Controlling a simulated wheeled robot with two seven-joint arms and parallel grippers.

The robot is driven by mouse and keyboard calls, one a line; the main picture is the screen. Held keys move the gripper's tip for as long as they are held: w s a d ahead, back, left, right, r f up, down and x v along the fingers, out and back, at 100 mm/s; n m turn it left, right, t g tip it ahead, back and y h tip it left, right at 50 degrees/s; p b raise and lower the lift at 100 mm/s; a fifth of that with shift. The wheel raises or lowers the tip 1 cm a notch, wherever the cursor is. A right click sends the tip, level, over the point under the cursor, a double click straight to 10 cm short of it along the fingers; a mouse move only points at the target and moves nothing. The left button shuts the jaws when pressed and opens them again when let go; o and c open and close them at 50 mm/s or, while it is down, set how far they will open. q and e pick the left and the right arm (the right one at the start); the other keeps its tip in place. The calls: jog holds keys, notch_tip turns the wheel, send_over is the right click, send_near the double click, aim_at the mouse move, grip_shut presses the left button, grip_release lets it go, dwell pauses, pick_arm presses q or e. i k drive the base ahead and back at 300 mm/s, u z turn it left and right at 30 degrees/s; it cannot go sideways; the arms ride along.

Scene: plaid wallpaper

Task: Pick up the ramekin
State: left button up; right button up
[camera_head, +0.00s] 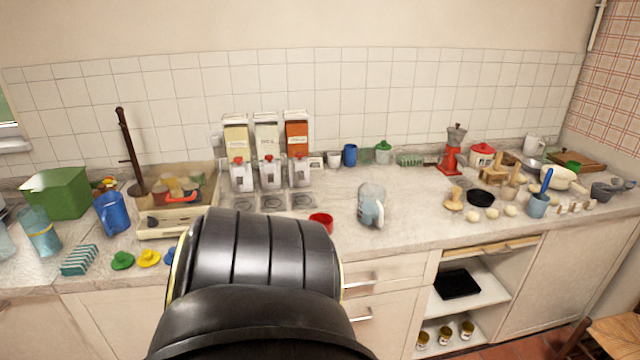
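A small red round dish (321,221) sits near the counter's front edge, just right of the large black arm link. It looks most like the ramekin, though it is too small to be sure. The arm link is mine and covers the middle foreground, hiding part of the counter. Neither of my grippers shows in the head view, so their distance from the dish cannot be seen.
The counter (420,207) is crowded. A clear pitcher (371,205) stands right of the red dish, and three dispensers (268,150) stand behind it. Bare counter lies between the pitcher and the black bowl (481,198).

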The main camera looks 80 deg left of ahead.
aim_at(327, 219)
jog(key=k, duration=0.3)
jog(key=u, duration=1.6)
jog(key=i, duration=0.35)
jog(key=u, duration=0.9)
